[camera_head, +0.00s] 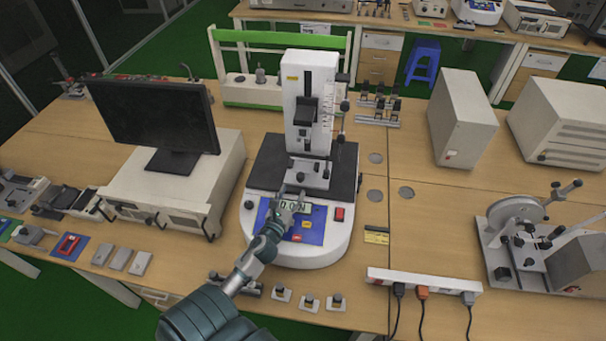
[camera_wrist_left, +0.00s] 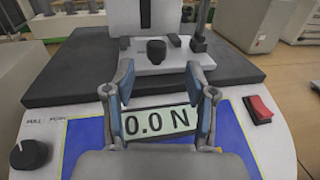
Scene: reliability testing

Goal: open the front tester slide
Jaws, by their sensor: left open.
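The tester (camera_head: 310,110) stands in the middle of the table, a white column on a rounded base with a black top plate. Its front slide (camera_head: 308,172) is a light metal block low on the column, with a dark knob; it also shows in the left wrist view with its black knob (camera_wrist_left: 156,51). My left gripper (camera_head: 294,196) reaches over the base's blue panel, just in front of the slide. In the left wrist view its two fingers (camera_wrist_left: 159,75) are apart with nothing between them, short of the knob. The display (camera_wrist_left: 160,121) behind the fingers reads 0.0 N. My right gripper is not in view.
A red switch (camera_head: 339,214) sits right of the panel, and a black dial (camera_wrist_left: 30,154) sits left. A monitor (camera_head: 155,118) on a white case stands left. A power strip (camera_head: 424,285) lies front right.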

